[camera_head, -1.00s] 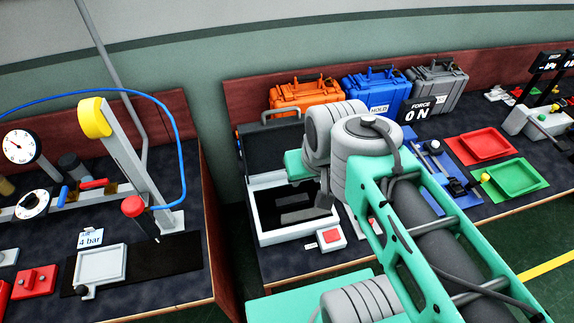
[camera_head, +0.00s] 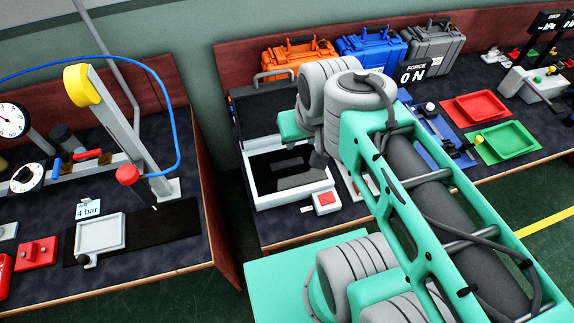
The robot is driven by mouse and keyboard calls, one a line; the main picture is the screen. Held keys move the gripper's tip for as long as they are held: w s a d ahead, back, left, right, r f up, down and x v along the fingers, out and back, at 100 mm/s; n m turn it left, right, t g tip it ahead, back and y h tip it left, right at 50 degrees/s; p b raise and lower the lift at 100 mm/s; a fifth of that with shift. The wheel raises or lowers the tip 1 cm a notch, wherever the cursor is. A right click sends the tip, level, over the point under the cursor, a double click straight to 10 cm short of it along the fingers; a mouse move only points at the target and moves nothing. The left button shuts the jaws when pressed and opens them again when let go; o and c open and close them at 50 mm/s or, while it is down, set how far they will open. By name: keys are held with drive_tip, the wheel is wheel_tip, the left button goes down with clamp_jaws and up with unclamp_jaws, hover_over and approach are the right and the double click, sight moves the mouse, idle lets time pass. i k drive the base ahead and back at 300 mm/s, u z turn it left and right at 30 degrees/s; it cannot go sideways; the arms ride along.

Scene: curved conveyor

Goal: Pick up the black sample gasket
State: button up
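I cannot make out the black sample gasket for certain in the head view. Several black items show, and none reads clearly as a gasket. An open case (camera_head: 252,190) with a pale rim and a black inside stands on the middle bench. Dark shapes inside it are too dim to name. My arm reaches over the bench just right of this case. My gripper cannot be made out; the arm's grey joints and green links cover that area. A small dark part hangs below the grey joints, but I cannot tell what it is.
Left bench: a pale square tray (camera_head: 101,233) on a black mat (camera_head: 165,226), a gauge (camera_head: 12,120) and a red-knobbed lever (camera_head: 128,174). Middle bench: a red-button box (camera_head: 325,201), red tray (camera_head: 478,106), green tray (camera_head: 511,141) and orange, blue and grey cases behind. A gap separates the benches.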

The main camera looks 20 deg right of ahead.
sight(282, 166)
drive_tip(key=k, duration=0.5)
drive_tip(key=u, duration=3.6)
drive_tip(key=k, duration=1.95)
drive_tip(key=z, duration=1.25)
drive_tip(key=i, duration=0.55)
